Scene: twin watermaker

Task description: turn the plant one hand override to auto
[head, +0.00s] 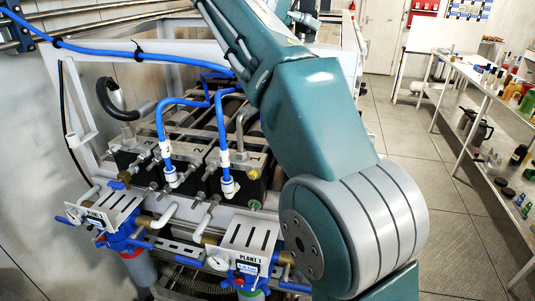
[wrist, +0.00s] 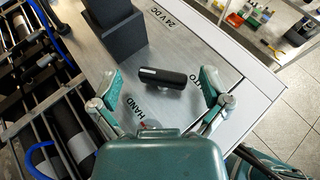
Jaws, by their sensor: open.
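In the wrist view a black bar-shaped handle (wrist: 166,78) stands on a grey panel (wrist: 190,45). It lies nearly level across the picture, tilted slightly down to the right. The word HAND (wrist: 133,108) is printed below left of it. The word AUTO (wrist: 213,74) is to the right, partly hidden by a finger. My gripper (wrist: 161,75) is open, with one finger at each side of the handle and a gap at both ends. No contact is visible. The head view shows my arm, but my gripper and the handle are not visible there.
A dark block (wrist: 112,30) stands on the panel just above left of the handle. A 24 V DC label (wrist: 181,20) is at the top. In the head view, pipework with a PLANT 1 plate (head: 250,240) is at left, shelves (head: 470,75) at right, open floor (head: 420,150) between.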

